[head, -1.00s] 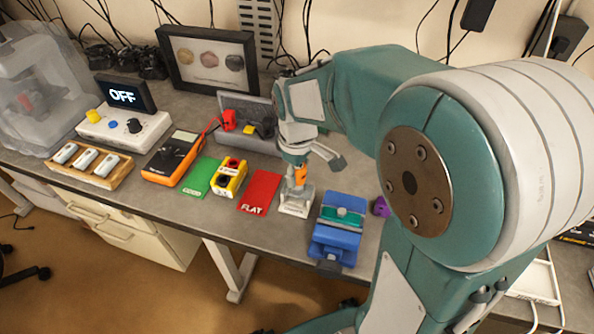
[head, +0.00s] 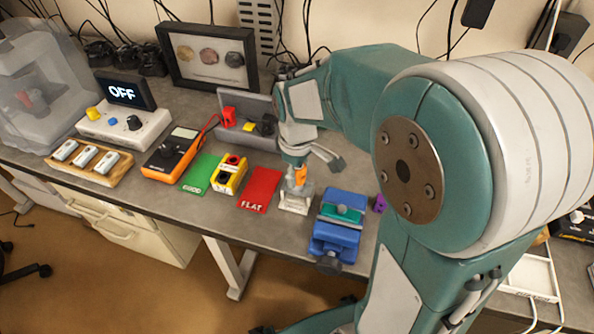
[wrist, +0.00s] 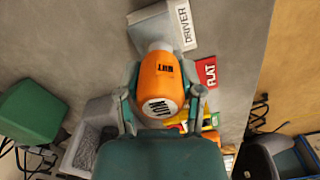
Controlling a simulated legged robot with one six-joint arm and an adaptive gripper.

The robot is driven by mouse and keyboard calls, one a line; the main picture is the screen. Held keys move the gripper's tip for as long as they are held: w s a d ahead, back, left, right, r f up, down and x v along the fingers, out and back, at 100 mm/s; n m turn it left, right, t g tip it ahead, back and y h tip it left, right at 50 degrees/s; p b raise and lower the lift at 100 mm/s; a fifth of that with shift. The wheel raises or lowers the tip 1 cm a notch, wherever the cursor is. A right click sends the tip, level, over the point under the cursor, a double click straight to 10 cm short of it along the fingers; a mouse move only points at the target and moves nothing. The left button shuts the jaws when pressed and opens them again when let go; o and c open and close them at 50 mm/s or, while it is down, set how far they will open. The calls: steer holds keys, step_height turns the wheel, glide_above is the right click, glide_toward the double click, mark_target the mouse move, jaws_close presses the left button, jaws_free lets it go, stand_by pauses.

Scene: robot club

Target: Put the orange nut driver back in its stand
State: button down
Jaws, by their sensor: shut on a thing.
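The orange nut driver (head: 300,174) is upright, with its handle between the fingers of my gripper (head: 299,167). In the wrist view the orange handle (wrist: 159,85), marked NUT, fills the space between the two fingertips (wrist: 160,93), and my gripper is shut on it. The pale grey stand (head: 294,203) is directly below the driver on the bench. In the wrist view the stand (wrist: 166,27), labelled DRIVER, lies just past the far end of the handle. The driver's lower end overlaps the stand, and I cannot tell how deep it sits in it.
A red FLAT mat (head: 260,190) lies left of the stand. A blue vise (head: 335,232) stands close to its right. A yellow block (head: 229,175), a green mat (head: 201,174) and an orange multimeter (head: 172,153) are further left. A grey bin (head: 247,137) is behind.

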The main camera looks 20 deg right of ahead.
steer(key=shift+f, duration=0.85)
stand_by(1.0)
steer(key=shift+s+f, duration=0.15)
steer(key=shift+f, duration=0.1)
stand_by(0.6)
steer(key=shift+c, duration=2)
jaws_free()
steer(key=shift+r, duration=0.1)
steer(key=shift+r, duration=2.75)
steer(key=o, duration=0.4)
